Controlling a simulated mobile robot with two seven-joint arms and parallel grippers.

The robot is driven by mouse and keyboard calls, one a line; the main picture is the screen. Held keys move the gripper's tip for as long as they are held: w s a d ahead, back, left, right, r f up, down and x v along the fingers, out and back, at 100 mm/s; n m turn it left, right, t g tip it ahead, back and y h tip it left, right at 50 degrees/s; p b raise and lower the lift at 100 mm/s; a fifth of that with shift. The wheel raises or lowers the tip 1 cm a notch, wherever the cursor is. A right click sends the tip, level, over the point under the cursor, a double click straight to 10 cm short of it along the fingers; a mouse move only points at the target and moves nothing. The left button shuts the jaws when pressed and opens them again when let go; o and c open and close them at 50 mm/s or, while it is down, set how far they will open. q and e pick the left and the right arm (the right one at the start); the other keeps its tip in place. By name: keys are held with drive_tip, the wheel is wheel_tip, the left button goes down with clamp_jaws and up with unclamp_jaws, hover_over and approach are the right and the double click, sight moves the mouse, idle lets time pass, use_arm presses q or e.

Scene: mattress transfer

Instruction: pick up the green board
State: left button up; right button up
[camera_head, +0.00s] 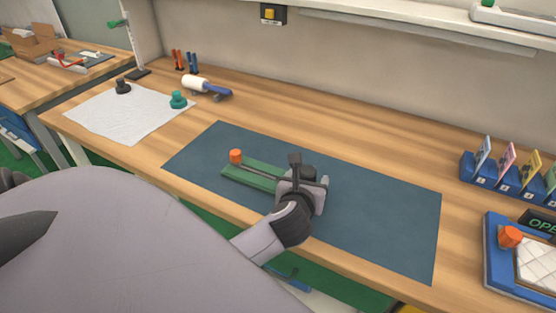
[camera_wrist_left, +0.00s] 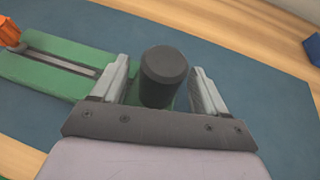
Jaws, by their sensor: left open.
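The green board (camera_head: 246,178) lies on the dark blue mat, with a lengthwise slot and an orange knob (camera_head: 236,156) at its left end. It also shows in the left wrist view (camera_wrist_left: 50,82). My left gripper (camera_head: 309,174) is over the board's right end, which it partly hides. Its fingers are open, one on each side of a black cylindrical knob (camera_wrist_left: 163,78) in the left wrist view, with small visible gaps. The knob appears to stand at the board's right end; its base is hidden. My right gripper is not in view.
The blue mat (camera_head: 400,220) has free room on the right. A white cloth (camera_head: 125,115) with a black and a teal knobbed piece lies left. A white-and-blue roller (camera_head: 197,84) lies behind. A blue card rack (camera_head: 495,178) and a blue tray (camera_head: 496,270) stand right.

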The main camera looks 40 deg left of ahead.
use_arm(q)
drive_tip(key=shift+w+a+f, duration=0.15)
drive_tip(key=shift+w+a, duration=0.05)
drive_tip(key=shift+w, duration=0.15)
clamp_jaws()
